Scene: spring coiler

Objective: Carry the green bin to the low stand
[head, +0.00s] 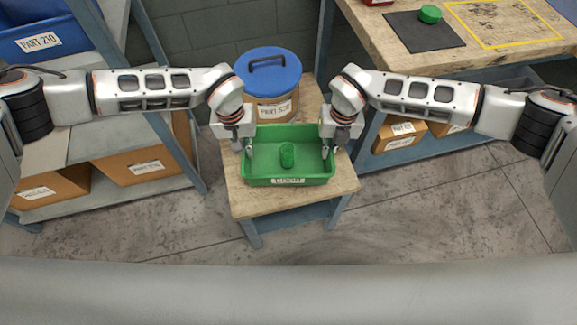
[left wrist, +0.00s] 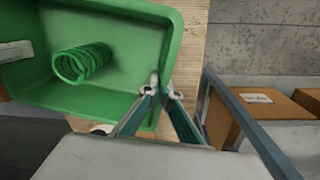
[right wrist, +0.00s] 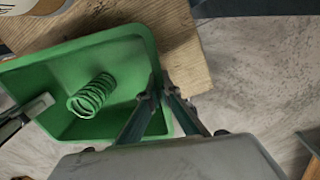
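The green bin (head: 262,182) is over the wooden top of a low stand (head: 300,202) with blue-grey legs; I cannot tell whether it touches the top. It looks level. My right gripper (head: 330,150) holds the right wall the same way in the right wrist view (right wrist: 160,84). The bin's base is hidden.
A tan drum with a blue lid (head: 268,75) stands just behind the bin. A shelf with cartons (head: 145,168) is at left. A workbench (head: 400,58) with a dark mat and a green disc is at back right. The floor in front is clear.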

